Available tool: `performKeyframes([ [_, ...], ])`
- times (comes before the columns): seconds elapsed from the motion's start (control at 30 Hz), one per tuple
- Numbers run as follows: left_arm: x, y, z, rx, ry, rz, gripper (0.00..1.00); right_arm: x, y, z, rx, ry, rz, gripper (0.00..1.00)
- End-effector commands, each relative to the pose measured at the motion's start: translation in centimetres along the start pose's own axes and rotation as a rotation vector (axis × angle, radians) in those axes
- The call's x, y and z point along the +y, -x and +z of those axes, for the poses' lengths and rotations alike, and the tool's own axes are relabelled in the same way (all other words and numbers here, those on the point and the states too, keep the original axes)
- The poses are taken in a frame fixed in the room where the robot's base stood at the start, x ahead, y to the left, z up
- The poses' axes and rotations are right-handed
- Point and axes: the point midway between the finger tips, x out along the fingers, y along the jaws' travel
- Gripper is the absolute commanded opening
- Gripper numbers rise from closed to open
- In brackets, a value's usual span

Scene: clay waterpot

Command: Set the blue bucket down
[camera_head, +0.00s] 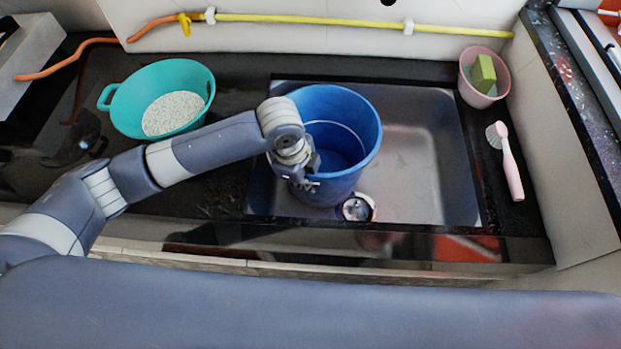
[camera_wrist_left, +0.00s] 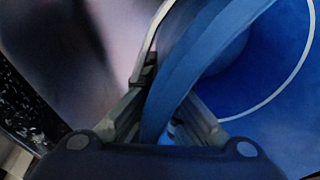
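The blue bucket (camera_head: 343,112) is upright in the left part of the sink (camera_head: 425,150) in the head view. Its inside looks empty, with a thin pale handle wire showing. My left gripper (camera_head: 310,172) is at the bucket's near left rim. In the left wrist view the bucket (camera_wrist_left: 265,55) fills the right side, and its rim runs between the two fingers of my left gripper (camera_wrist_left: 167,105), which look closed on it. Whether the bucket's base touches the sink floor cannot be told. My right gripper is not in view.
A teal colander (camera_head: 127,108) with white grains stands on the counter left of the sink. A pink cup (camera_head: 466,82) with a green sponge (camera_head: 483,73) and a pink brush (camera_head: 511,170) are at the right. A drain (camera_head: 357,208) shows beside the bucket. The sink's right side is clear.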

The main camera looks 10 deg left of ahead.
Motion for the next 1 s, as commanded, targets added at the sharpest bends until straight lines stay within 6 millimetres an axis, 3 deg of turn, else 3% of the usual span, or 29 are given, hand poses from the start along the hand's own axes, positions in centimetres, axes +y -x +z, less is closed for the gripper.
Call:
performKeyframes([
  [0.27,-0.1,-0.2,0.0,0.001,0.000,-0.003,0.00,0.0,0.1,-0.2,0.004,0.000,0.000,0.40],
  [0.37,0.0,-0.3,0.0,0.000,0.000,0.000,0.22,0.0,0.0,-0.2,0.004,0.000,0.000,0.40],
  [0.4,0.0,-0.3,0.0,0.000,0.000,0.000,0.25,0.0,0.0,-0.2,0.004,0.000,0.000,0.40],
  [0.77,-0.1,0.0,0.0,0.000,0.000,-0.001,0.25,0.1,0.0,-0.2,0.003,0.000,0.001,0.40],
  [1.0,-0.2,3.9,0.0,0.001,-0.002,-0.004,0.25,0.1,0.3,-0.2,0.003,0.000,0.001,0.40],
])
